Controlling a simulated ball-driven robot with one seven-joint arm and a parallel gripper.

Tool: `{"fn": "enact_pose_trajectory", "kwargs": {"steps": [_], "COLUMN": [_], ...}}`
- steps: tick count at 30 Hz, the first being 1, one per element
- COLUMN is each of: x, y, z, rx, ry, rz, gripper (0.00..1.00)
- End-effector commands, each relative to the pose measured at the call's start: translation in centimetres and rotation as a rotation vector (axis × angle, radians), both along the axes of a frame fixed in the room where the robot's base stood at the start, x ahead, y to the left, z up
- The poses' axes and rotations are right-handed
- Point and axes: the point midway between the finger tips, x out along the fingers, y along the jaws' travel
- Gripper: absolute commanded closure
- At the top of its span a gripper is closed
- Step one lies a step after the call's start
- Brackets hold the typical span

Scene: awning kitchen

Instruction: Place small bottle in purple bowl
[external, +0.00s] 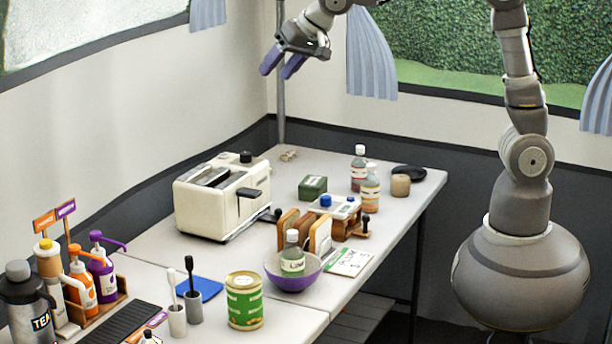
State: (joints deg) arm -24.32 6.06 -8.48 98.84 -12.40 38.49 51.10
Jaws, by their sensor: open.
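A small clear bottle (292,262) with a pale green label and a white cap stands nearly upright in the purple bowl (292,283) on the table. The bowl's wall hides the bottle's base. My gripper (278,72) is open and empty, with purple fingers, high above the table near the back corner post. It is well apart from the bowl and the bottle. Two other small bottles stand farther back at the right, one with a red-brown label (359,172) and one with orange contents (370,192).
A cream toaster (222,200) stands left of centre. A toast rack (320,236), a green tin (313,187) and a card (350,262) are near the bowl. A green can (244,302), cups with brushes (194,308) and pump bottles (102,272) fill the front left.

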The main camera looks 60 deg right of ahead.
Motion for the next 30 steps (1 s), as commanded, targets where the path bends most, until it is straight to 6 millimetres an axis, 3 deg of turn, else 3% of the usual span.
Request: {"fn": "enact_pose_trajectory", "kwargs": {"steps": [1,3,6,10,12,15,24,26,30], "x": [-0.2,-1.5,-4.7,-8.7,-10.1,-11.0,-11.0,-11.0,-10.9], "y": [-2.7,-5.8,-9.1,-11.5,-12.0,-12.2,-12.2,-12.2,-12.2], "z": [6.0,13.2,21.7,28.6,30.6,31.8,31.8,31.8,31.8], "rx": [-0.012,-0.072,-0.195,-0.345,-0.398,-0.434,-0.438,-0.438,-0.437], "ry": [-0.116,-0.266,-0.449,-0.6,-0.643,-0.668,-0.669,-0.668,-0.668], "rz": [0.044,0.114,0.181,0.226,0.239,0.247,0.249,0.25,0.249], "gripper": [0.48,0.48,0.48,0.48,0.48,0.48,0.48,0.36,0.04]}}
